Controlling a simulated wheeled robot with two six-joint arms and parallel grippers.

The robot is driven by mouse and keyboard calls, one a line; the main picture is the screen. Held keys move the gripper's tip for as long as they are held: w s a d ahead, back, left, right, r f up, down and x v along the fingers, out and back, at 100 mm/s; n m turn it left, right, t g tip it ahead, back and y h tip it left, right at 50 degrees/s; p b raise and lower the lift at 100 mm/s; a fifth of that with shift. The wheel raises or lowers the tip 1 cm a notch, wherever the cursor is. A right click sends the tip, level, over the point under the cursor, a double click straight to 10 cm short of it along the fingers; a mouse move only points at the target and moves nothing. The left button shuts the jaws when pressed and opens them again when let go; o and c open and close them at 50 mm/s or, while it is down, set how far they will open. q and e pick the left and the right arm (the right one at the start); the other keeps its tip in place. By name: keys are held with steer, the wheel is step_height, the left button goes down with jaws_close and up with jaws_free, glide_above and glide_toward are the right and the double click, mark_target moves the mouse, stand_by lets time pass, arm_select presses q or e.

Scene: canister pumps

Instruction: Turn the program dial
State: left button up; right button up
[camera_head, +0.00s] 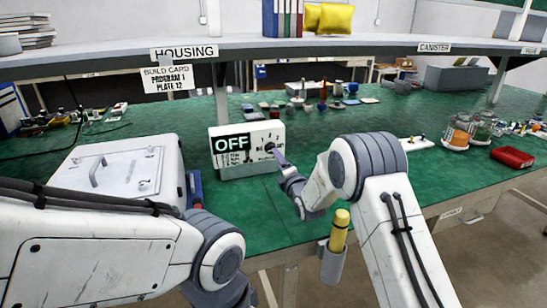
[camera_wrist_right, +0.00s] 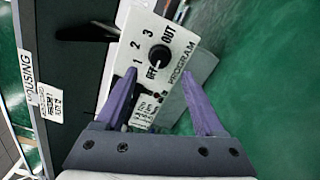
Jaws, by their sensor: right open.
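The white control box (camera_head: 222,165) stands on the green bench, its display reading OFF. Its black program dial (camera_wrist_right: 159,55) shows in the right wrist view, with marks OFF, 1, 2, 3 and OUT around it. The dial's pointer seems to face OFF.
A build card (camera_head: 166,79) hanging from the shelf reads PROGRAM 1, PLATE 12. A white lidded case (camera_head: 120,165) stands left of the box. Green bench right of the box is mostly clear.

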steer(key=x, duration=0.6)
jaws_close()
stand_by(0.3)
